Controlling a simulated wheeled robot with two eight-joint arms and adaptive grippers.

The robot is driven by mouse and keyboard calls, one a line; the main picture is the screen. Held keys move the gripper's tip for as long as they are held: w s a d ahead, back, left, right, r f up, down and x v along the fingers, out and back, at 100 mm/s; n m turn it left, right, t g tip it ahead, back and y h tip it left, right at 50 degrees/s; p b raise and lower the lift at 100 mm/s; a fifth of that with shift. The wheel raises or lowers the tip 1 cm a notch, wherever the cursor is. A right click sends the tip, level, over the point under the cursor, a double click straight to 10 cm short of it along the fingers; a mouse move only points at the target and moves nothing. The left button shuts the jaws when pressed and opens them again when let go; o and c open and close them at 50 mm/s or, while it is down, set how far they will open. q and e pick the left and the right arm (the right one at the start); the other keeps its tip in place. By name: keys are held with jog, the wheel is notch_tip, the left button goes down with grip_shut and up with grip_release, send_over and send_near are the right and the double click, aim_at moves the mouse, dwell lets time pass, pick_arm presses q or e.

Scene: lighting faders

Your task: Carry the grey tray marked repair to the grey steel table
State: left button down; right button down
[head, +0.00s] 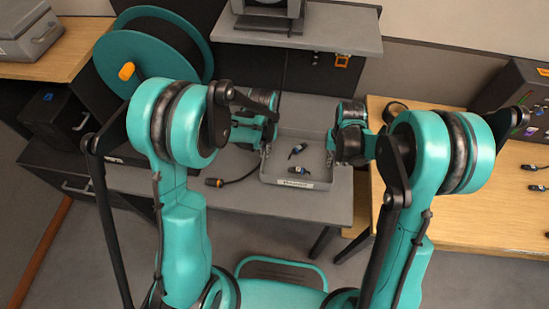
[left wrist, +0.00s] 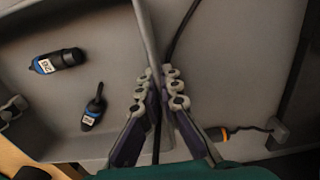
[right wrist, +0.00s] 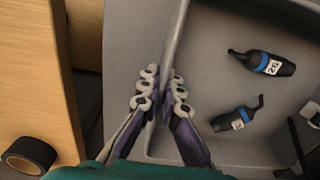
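The grey tray (head: 312,132) is an open box with a white label (head: 295,184) on its front wall; the lettering is too small to read surely. It is over a grey tabletop (head: 335,205); I cannot tell whether it rests there or is slightly raised. Two black connectors with blue bands lie inside, one farther back (head: 298,149) and one near the front (head: 299,170). My left gripper (left wrist: 158,88) has its fingers closed on both sides of the tray's left wall. My right gripper (right wrist: 161,88) is likewise closed on the right wall.
A black cable with an orange-ended plug (head: 214,182) lies left of the tray. A teal reel (head: 150,55) stands at the left. A grey shelf (head: 335,30) is behind. A wooden table (head: 480,215) at the right holds a tape roll (right wrist: 28,156), connectors and a dark case (head: 515,85).

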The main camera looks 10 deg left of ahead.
aim_at(265, 158)
pick_arm(q)
jog(key=shift+a+f, duration=0.15)
jog(key=shift+f, duration=0.05)
pick_arm(e)
jog(key=shift+a+f, duration=0.1)
